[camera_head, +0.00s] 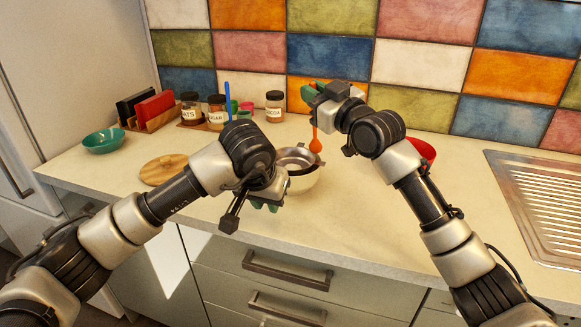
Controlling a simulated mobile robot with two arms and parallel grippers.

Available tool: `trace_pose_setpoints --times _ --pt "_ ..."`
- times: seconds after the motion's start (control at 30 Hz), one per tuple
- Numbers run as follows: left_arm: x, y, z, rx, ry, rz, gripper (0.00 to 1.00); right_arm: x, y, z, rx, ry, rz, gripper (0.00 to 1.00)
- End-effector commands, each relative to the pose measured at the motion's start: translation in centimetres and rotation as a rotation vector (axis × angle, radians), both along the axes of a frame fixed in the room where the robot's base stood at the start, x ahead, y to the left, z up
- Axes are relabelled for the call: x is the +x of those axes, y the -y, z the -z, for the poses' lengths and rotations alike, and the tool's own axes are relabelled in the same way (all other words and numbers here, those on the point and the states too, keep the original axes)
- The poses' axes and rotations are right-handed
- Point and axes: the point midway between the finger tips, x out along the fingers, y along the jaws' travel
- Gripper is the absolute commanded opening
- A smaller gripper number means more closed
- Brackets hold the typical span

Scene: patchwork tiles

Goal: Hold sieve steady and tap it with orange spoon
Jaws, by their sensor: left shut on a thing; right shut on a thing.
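The metal sieve (297,157) sits over a pale bowl (306,182) near the middle of the counter. My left gripper (264,206) is at the near left side of the sieve and shut on it. Its hold on the sieve is hidden by the gripper and wrist. My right gripper (312,93) is shut on the orange spoon and is above and behind the sieve. The orange spoon (316,145) hangs downward from it, with its head low, close to the sieve's far right rim. I cannot tell whether they touch.
A red bowl (422,151) is partly hidden behind my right arm. A green bowl (103,140), a round wooden board (163,168), jars including cocoa (274,106), and a blue-handled utensil (228,105) stand left. A sink drainboard (545,205) lies right.

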Motion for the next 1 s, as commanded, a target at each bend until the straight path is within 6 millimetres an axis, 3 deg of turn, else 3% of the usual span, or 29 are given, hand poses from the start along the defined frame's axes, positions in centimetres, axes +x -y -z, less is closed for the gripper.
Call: trace_pose_setpoints --times 0.1,0.23,0.53,0.87,1.0 --pt "0.0 0.0 0.0 0.0 0.0 0.0 0.0 0.0 0.0 0.9 -0.001 -0.001 0.0 0.0" --pt "0.0 0.0 0.0 0.0 0.0 0.0 0.0 0.0 0.0 0.6 0.001 0.001 0.0 0.0" --pt "0.0 0.0 0.0 0.0 0.0 0.0 0.0 0.0 0.0 -1.6 0.0 0.001 0.0 0.0" --pt "0.0 0.0 0.0 0.0 0.0 0.0 0.0 0.0 0.0 -1.9 0.001 0.001 0.0 0.0" --pt "0.0 0.0 0.0 0.0 0.0 0.0 0.0 0.0 0.0 -2.9 0.001 0.002 0.0 0.0"
